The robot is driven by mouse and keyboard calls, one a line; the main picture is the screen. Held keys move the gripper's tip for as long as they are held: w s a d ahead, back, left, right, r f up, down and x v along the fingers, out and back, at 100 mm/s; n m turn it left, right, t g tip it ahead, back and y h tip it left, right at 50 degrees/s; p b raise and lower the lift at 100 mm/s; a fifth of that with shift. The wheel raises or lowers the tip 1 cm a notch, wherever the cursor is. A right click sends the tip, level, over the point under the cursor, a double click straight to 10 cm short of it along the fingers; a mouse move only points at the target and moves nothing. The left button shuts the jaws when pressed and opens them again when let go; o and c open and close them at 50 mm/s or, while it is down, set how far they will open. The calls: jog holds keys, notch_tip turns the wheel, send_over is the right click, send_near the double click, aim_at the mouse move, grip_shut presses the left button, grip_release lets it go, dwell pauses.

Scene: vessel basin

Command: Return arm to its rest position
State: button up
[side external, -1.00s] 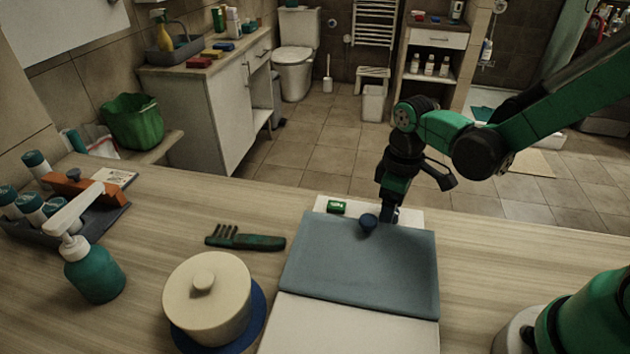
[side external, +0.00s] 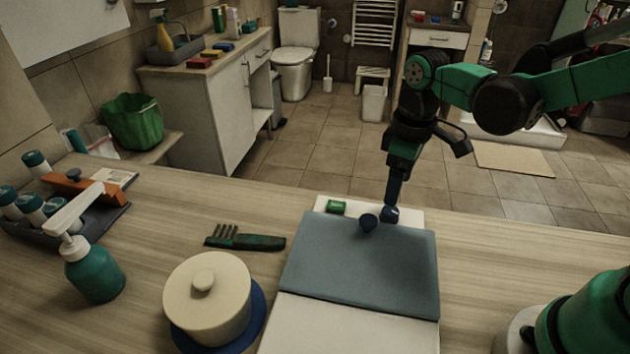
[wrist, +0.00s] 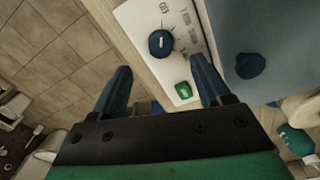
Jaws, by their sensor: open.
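My gripper (side external: 394,196) is above the far edge of the counter, pointing down. In the wrist view its two fingers (wrist: 162,68) are apart with nothing between them. A blue dial (wrist: 160,43) on a white control panel (wrist: 150,15) lies beyond the fingertips; in the side view the dial (side external: 390,214) shows just below the gripper. A green switch (wrist: 183,90) is on the same panel. The panel belongs to a white basin unit (side external: 345,325) covered by a grey-blue lid (side external: 360,265) with a dark blue knob (side external: 368,222).
A green comb (side external: 245,240), a cream lidded pot (side external: 207,300) on a blue base, a green soap pump bottle (side external: 92,272) and a caddy of bottles (side external: 85,225) stand left on the counter. The counter right of the unit is largely clear, and air above is free.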

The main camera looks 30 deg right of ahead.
jog(key=s+r+m+t, duration=0.3)
jog(key=r+m+t, duration=0.2)
jog(key=t, duration=0.2)
jog(key=shift+s+d+m, duration=0.2)
jog(key=shift+d+m, duration=0.1)
jog(key=shift+d, duration=0.15)
